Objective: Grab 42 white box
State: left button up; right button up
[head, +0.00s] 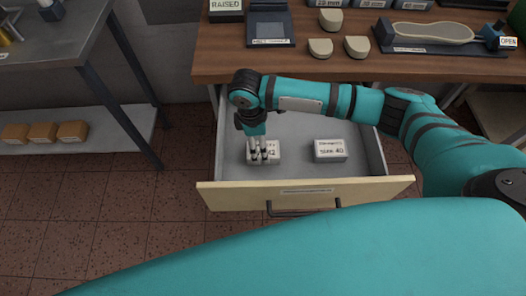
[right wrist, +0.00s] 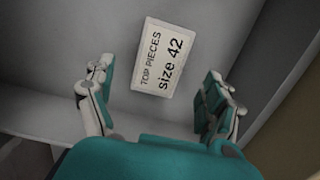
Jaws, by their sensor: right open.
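The white size 42 box (right wrist: 162,58) lies flat in the open drawer, its label "TOP PIECES size 42" facing up. In the head view this box (head: 272,148) is at the drawer's left and partly hidden by my right gripper. My right gripper (head: 261,157) points down over it. In the right wrist view the two fingers (right wrist: 160,110) are spread wide, with the box between and beyond them and nothing held. A second white box (head: 330,150), its label seeming to read size 40, lies to the right in the same drawer. My left gripper is not in view.
The drawer (head: 300,190) is pulled out below the wooden workbench (head: 350,66), with walls close around the boxes. Shoe heel pieces and a sole sit on the bench. At left, a metal table (head: 50,48) has a lower shelf with several tan blocks (head: 43,132).

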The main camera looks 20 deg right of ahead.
jog(key=shift+s+f, duration=0.1)
jog(key=shift+f, duration=0.45)
jog(key=f, duration=0.3)
jog(key=shift+d+f, duration=0.3)
jog(key=shift+d, duration=0.1)
jog(key=shift+f, duration=0.55)
jog(key=c, duration=1.3)
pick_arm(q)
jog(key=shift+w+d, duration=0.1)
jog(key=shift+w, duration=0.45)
pick_arm(e)
jog(key=shift+c, duration=0.3)
